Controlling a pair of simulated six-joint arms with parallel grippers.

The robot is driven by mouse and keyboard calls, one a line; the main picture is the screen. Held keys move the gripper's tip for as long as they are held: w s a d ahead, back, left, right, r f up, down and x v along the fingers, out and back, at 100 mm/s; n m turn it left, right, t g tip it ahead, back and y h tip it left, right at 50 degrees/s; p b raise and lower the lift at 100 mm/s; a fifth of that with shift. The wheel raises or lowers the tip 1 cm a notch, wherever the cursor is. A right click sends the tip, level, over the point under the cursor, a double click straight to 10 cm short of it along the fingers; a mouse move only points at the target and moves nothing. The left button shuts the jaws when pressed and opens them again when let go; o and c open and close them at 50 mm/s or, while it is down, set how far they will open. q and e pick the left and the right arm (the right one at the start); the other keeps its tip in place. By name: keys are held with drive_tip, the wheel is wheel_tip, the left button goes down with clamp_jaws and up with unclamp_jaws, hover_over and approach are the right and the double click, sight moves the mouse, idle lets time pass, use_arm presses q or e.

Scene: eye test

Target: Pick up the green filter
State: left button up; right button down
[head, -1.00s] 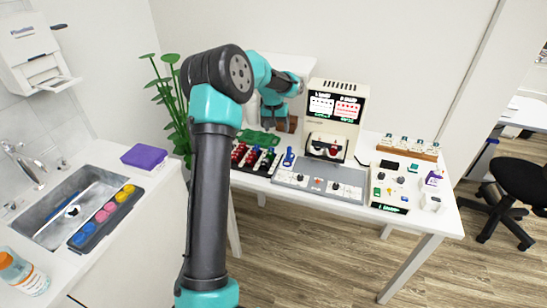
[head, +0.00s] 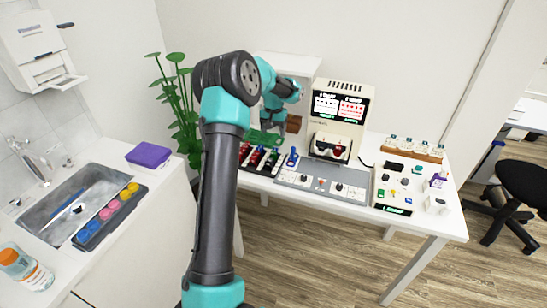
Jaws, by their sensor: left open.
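My left arm rises through the middle of the head view and bends over the back of the white table. My left gripper (head: 272,122) is open near the table's back left, above a green board (head: 264,139) and beside a brown block (head: 293,124). Its fingertips are small and partly hidden. A small green piece (head: 381,193), which may be the green filter, sits on the white control box (head: 388,203) at the table's right, well away from the gripper. Greenish pieces also show in the black rack, too small to identify surely. My right gripper is out of view.
Behind a grey panel (head: 300,183) stands a white machine with screens (head: 340,103). A wooden vial rack (head: 432,156) is at the back right.

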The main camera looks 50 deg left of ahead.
sight(273, 151)
use_arm(q)
wheel_tip(273, 151, down, 7)
drive_tip(key=shift+r, duration=0.1)
idle(0.4)
drive_tip(key=shift+s+f, duration=0.1)
drive_tip(key=shift+f, duration=2.55)
drive_tip(key=shift+d, duration=0.1)
drive_tip(key=shift+c, duration=0.3)
drive_tip(key=c, duration=0.9)
drive_tip(key=shift+r, duration=0.15)
drive_tip(key=shift+c, duration=0.2)
wheel_tip(273, 151, up, 10)
drive_tip(key=shift+f, duration=0.1)
